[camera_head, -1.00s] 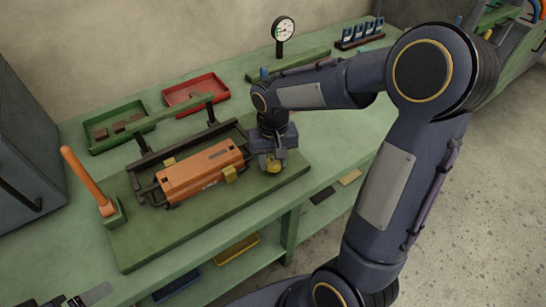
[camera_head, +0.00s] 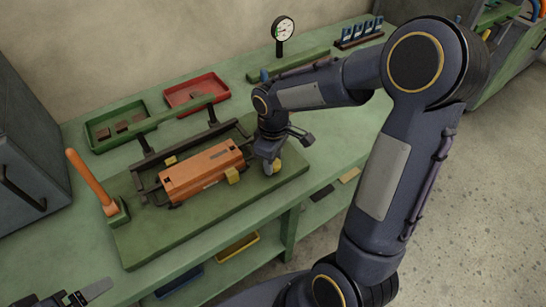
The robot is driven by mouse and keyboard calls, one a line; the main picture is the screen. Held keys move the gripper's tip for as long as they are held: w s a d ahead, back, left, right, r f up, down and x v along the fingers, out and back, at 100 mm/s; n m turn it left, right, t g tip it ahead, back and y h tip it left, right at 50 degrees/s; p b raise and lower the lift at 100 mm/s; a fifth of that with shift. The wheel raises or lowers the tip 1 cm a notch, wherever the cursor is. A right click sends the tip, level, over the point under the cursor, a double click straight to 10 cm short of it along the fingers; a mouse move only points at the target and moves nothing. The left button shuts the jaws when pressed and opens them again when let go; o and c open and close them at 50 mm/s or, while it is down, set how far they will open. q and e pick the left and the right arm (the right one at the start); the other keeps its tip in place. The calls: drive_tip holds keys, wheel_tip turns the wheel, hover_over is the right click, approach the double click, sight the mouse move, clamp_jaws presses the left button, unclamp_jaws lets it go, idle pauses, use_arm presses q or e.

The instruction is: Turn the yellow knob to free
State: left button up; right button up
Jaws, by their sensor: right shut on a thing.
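The yellow knob (camera_head: 277,167) is on the right part of a green fixture board (camera_head: 200,218), just right of an orange block (camera_head: 203,170). My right gripper (camera_head: 271,168) points down over the knob and is shut on it, hiding much of it. The knob's markings cannot be made out. The orange block lies in the fixture with yellow pieces beside it. Part of my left gripper (camera_head: 84,297) shows at the bottom left corner, away from the board.
An orange lever (camera_head: 90,180) rises at the board's left end. Behind are a green tray (camera_head: 113,127), a red tray (camera_head: 196,93) and a dial gauge (camera_head: 284,30). The workbench's front left (camera_head: 60,250) is clear.

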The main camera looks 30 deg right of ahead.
drive_tip(key=shift+n, duration=0.6)
drive_tip(key=o, duration=1)
wheel_tip(320, 180, up, 8)
drive_tip(key=shift+f+p, duration=0.25)
drive_tip(key=shift+p, duration=0.1)
drive_tip(key=shift+r, duration=0.15)
